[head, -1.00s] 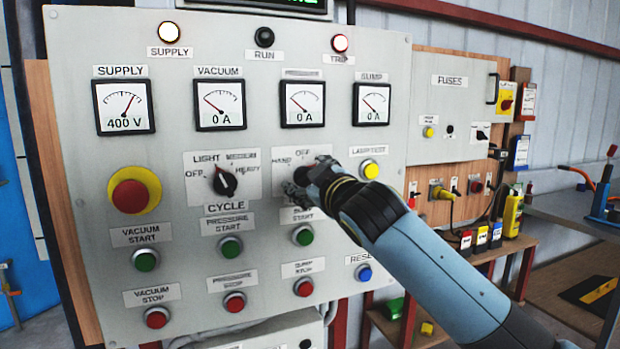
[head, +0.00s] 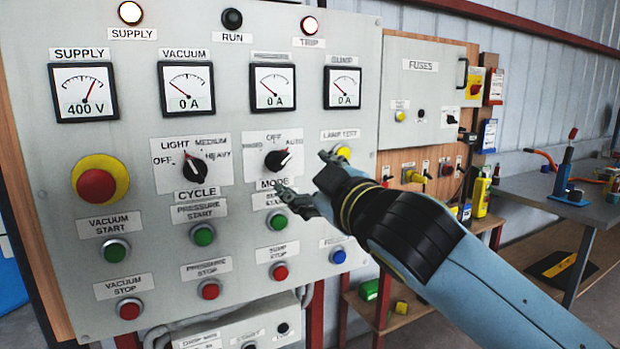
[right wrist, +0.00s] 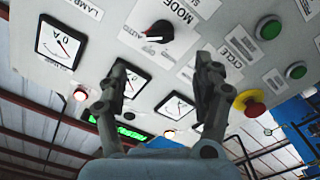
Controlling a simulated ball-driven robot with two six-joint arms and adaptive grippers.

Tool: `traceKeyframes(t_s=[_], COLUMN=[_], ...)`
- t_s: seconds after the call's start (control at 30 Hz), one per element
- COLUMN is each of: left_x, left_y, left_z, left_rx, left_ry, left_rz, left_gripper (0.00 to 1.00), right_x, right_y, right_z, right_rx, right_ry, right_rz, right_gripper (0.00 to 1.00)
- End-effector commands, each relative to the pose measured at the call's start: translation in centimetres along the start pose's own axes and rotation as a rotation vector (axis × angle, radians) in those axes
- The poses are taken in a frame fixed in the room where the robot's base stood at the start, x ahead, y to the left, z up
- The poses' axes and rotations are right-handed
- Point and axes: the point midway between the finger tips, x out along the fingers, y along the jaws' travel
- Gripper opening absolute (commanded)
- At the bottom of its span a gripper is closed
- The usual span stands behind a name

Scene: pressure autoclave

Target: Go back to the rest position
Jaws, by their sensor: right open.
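My right gripper (head: 302,174) is open and empty in front of the grey control panel (head: 240,120), just right of and below the black MODE knob (head: 277,160). The knob's pointer is turned to the upper right, towards AUTO. In the right wrist view both fingers (right wrist: 163,70) stand apart with nothing between them, and the MODE knob (right wrist: 158,31) shows beyond the tips. The fingers look clear of the knob. The right arm comes in from the lower right. My left gripper is not in view.
The CYCLE knob (head: 195,168), a red emergency stop (head: 97,185) and several push buttons sit on the panel. A fuse box (head: 425,90) is to its right. A workbench (head: 560,205) stands at far right. Open floor shows at lower right.

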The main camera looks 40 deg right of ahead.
Motion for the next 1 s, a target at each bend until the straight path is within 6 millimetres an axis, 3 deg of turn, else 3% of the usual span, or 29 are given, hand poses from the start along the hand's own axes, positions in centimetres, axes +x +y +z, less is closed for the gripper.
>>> traceKeyframes(t_s=[0.5, 0.63, 0.67, 0.77, 1.0], left_x=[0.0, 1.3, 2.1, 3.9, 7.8], left_y=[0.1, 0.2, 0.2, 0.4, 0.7], left_z=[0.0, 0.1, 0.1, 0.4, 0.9], left_rx=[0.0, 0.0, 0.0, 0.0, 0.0], left_ry=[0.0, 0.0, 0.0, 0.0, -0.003], left_rz=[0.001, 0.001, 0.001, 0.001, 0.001], left_gripper=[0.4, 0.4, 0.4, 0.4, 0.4], right_x=[-0.1, -0.2, -0.2, 0.4, 0.1], right_y=[0.0, -1.1, -1.7, -5.2, -16.8], right_z=[0.0, 1.3, 2.1, 7.2, 23.6], right_rx=[0.0, 0.004, 0.007, 0.008, 0.028], right_ry=[0.0, -0.006, -0.012, -0.092, -0.347], right_rz=[0.0, -0.003, -0.006, -0.043, -0.204], right_gripper=[0.67, 0.67, 0.67, 0.67, 0.67])
